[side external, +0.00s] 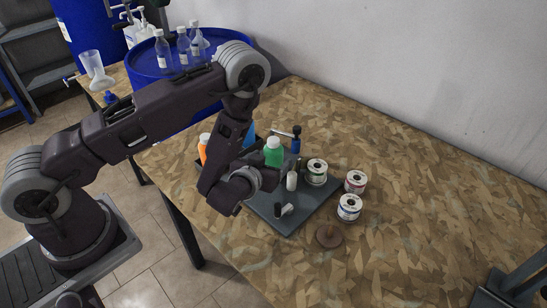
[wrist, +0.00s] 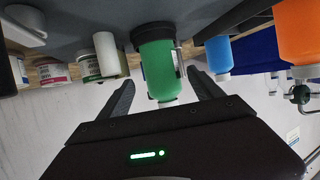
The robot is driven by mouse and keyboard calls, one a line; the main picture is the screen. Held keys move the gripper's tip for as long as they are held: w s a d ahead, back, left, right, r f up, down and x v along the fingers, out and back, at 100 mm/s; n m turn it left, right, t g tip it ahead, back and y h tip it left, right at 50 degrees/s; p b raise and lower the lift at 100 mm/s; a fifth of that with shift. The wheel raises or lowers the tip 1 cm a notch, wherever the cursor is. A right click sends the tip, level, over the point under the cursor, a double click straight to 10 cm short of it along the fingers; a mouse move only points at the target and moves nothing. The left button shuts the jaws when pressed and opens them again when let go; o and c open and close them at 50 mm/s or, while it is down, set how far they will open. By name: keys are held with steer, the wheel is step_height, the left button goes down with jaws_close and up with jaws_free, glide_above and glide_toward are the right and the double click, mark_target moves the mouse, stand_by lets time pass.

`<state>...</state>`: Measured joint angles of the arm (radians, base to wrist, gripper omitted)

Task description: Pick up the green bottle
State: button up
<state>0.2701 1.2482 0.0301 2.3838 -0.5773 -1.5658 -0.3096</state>
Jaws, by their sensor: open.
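The green bottle (side external: 273,152) has a white cap and stands on the dark grey board (side external: 310,205) on the table. In the wrist view the green bottle (wrist: 157,68) appears upside down, between and just beyond my fingers. My gripper (wrist: 163,90) is open, with one finger to each side of the bottle. I cannot tell whether either finger touches it. In the side view my wrist (side external: 243,182) is low beside the bottle and hides its lower part.
An orange bottle (side external: 203,148) and a blue bottle (wrist: 218,55) stand near the green one.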

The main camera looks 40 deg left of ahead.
mark_target(277, 154)
steer(key=x, duration=0.7)
steer(key=shift+a+f, duration=0.15)
steer(key=shift+f, duration=0.1)
steer(key=shift+s, duration=0.1)
jaws_close()
